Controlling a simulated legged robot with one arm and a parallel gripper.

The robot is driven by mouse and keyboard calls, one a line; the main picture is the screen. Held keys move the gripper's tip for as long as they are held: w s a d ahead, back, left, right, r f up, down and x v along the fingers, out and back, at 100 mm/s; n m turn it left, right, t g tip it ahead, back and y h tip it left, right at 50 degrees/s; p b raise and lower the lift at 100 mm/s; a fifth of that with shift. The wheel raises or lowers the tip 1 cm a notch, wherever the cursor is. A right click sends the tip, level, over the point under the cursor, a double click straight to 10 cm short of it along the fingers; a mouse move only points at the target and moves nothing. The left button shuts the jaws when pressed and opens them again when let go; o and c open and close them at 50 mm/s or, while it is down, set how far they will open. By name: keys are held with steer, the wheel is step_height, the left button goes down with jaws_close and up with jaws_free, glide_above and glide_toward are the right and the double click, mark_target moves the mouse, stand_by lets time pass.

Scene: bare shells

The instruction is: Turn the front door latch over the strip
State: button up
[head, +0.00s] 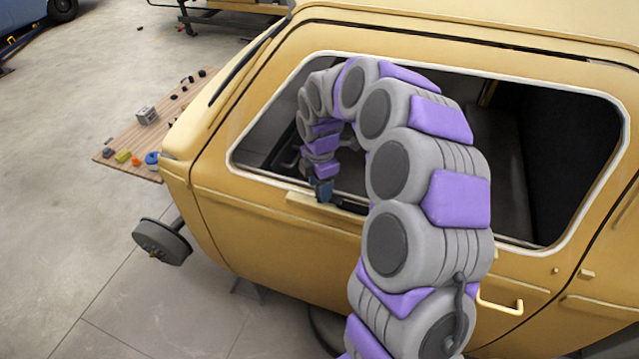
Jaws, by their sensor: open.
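The yellow car body shell (270,235) fills the middle and right, with a large bare window opening edged by a white rim (262,176). A pale raised strip (303,203) runs along the outside just below the window's lower edge. My gripper (322,192) is small in the picture, with dark blue-grey parts. It is at the lower window edge, right above the strip, pointing down. It is open, but its fingers are hard to make out. I cannot pick out the latch; my gripper and arm cover part of the sill there. Whether my gripper touches anything cannot be told.
A yellow handle (500,303) sticks out of the shell at lower right. A wooden board (128,160) with several small parts lies behind at left. A wheel hub (160,242) sticks out below the shell's left end. The concrete floor (75,270) at left is clear.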

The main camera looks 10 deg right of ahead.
steer(key=shift+r, duration=0.1)
step_height(320, 180, up, 17)
steer(key=b, duration=0.2)
stand_by(0.4)
stand_by(0.3)
steer(key=s+f+m+g+b, duration=0.1)
steer(key=s+f+m+b, duration=0.9)
steer(key=s+f, duration=0.5)
steer(key=s+f+m+b, duration=1)
steer(key=s+f, duration=0.5)
steer(key=s, duration=0.7)
steer(key=shift+s+m+g, duration=0.15)
steer(key=shift+m+g, duration=0.25)
steer(key=shift+m, duration=0.1)
steer(key=shift+f, duration=0.1)
